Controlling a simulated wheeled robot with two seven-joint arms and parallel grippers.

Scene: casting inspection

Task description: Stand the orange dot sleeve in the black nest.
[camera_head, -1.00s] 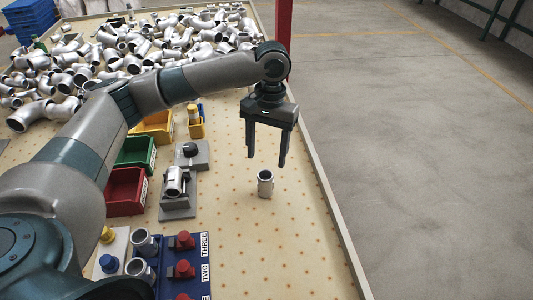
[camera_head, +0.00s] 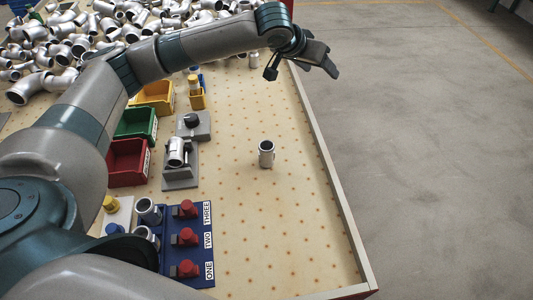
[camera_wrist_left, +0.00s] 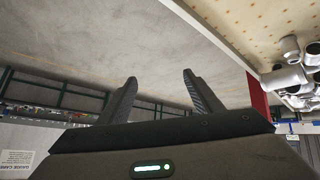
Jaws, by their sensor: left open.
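A metal sleeve (camera_head: 266,154) stands upright and alone on the dotted table; no orange dot can be made out on it. Another small metal piece (camera_head: 254,60) stands farther back, below my left arm. A round black part (camera_head: 191,120) sits on a grey block left of the middle; I cannot tell whether it is the black nest. My left gripper (camera_head: 302,72) is open, high at the table's right edge and far beyond the nearer sleeve. Its two fingers also show apart and empty in the left wrist view (camera_wrist_left: 159,79). My right gripper is out of view.
A grey stand (camera_head: 181,181) holds a metal fitting. Red (camera_head: 126,176), green (camera_head: 134,136) and yellow bins line the left. A blue panel (camera_head: 200,245) with red parts is in front. Many pipe fittings are heaped at the back. The table's right half is mostly clear.

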